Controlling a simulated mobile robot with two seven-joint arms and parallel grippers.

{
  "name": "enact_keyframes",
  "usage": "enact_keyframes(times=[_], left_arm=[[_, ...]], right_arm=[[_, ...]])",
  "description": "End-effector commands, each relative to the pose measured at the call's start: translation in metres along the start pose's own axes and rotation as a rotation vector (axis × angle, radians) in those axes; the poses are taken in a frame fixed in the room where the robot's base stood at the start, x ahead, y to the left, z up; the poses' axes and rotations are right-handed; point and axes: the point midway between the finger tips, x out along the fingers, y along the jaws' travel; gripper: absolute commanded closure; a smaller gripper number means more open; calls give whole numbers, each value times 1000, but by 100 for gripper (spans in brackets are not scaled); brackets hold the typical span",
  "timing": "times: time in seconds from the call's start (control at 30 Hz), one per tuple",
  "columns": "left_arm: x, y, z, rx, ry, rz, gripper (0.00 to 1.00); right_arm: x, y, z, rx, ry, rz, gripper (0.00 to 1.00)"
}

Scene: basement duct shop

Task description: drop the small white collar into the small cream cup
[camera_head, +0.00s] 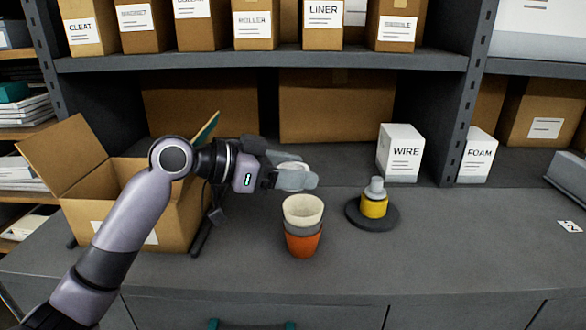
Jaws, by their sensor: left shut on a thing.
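My left gripper (291,177) reaches in from the left and is shut on the small white collar (291,166). The collar shows only in part between the grey fingers. The small cream cup (303,209) is at the top of a stack on the grey bench, above a grey cup (303,230) and an orange cup (303,245). The gripper and collar are above and slightly left of the cream cup's open mouth, apart from it. My right gripper is not in view.
A yellow piece with a grey top (374,206) stands on a dark round base (372,217) right of the cups. An open cardboard box (75,196) is at left. White WIRE (400,153) and FOAM (476,155) boxes stand behind. The bench's right front is clear.

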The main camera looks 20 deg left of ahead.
Motion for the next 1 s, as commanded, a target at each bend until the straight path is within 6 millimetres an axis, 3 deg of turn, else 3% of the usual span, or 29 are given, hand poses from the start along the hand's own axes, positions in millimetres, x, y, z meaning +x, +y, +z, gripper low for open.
enact_keyframes(times=[0.17, 0.2, 0.3, 0.77, 1.0], left_arm=[[0, 0, -1, 0, 1, 0, 70], [0, 0, -1, 0, 1, 0, 38], [0, 0, -1, 0, 1, 0, 12], [-1, 0, -2, 0, 0, 0, 12], [-10, 0, -31, 3, 2, -1, 12]], right_arm=[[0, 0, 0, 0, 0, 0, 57], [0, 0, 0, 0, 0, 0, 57], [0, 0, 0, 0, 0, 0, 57], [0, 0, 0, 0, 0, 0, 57], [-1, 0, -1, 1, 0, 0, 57]])
